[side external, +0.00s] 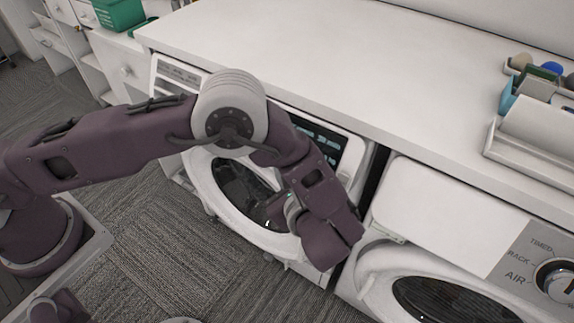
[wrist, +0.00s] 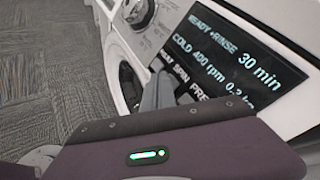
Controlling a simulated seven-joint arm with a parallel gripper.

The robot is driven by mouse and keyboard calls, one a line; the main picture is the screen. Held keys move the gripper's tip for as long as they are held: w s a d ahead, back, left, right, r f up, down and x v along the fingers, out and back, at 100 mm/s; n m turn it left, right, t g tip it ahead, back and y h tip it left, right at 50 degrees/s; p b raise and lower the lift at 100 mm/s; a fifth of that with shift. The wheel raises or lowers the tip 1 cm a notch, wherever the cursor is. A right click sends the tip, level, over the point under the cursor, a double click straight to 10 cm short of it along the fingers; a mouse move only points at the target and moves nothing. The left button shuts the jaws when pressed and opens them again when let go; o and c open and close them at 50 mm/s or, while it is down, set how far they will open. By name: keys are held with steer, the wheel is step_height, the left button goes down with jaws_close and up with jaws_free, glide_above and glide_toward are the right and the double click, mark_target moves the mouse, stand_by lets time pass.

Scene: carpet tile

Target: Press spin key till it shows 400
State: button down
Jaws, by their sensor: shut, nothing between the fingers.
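The washing machine (side external: 232,196) stands under the white counter, its dark display partly hidden behind my arm in the side view. In the wrist view the lit display (wrist: 238,60) reads "READY +RINSE", "30 min", "COLD", "400 rpm" and a weight in kg that is hard to read. Below it is a row of key labels with the spin key label (wrist: 183,82) legible; the label to its left is partly covered. My gripper (wrist: 163,76) is shut and empty, its grey fingertips at the panel just left of the SPIN label. Whether they touch a key I cannot tell.
A round dial (wrist: 138,12) sits left of the display. A second front-loading machine (side external: 450,290) stands to the right. The white counter (side external: 330,60) overhangs both, with a paper roll (side external: 540,128) at its right end. Carpet (side external: 120,215) lies open at left.

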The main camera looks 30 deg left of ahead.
steer(key=shift+s+r, duration=0.2)
steer(key=shift+s, duration=0.2)
steer(key=s, duration=0.1)
steer(key=s+r, duration=0.1)
steer(key=s, duration=0.1)
steer(key=s+r, duration=0.1)
steer(key=shift+s+r, duration=0.15)
steer(key=shift+s, duration=0.05)
stand_by(1.4)
steer(key=s+a+r+n+g+h, duration=0.1)
steer(key=s+a+r+n+g, duration=0.2)
steer(key=a+r, duration=0.4)
steer(key=s+a+r+n+g+h, duration=0.1)
steer(key=a+r+n+g, duration=0.3)
steer(key=r, duration=0.4)
steer(key=s+a+r+n+t+h, duration=0.1)
steer(key=s+r+n+t+h, duration=0.1)
steer(key=s+r+n+h, duration=0.2)
steer(key=s+a+r+n+t+h, duration=0.1)
steer(key=s+r+n+h, duration=0.3)
steer(key=s+n, duration=0.5)
steer(key=shift+s+a+r+t, duration=0.4)
steer(key=shift+s+a+r, duration=0.25)
steer(key=shift+a, duration=0.15)
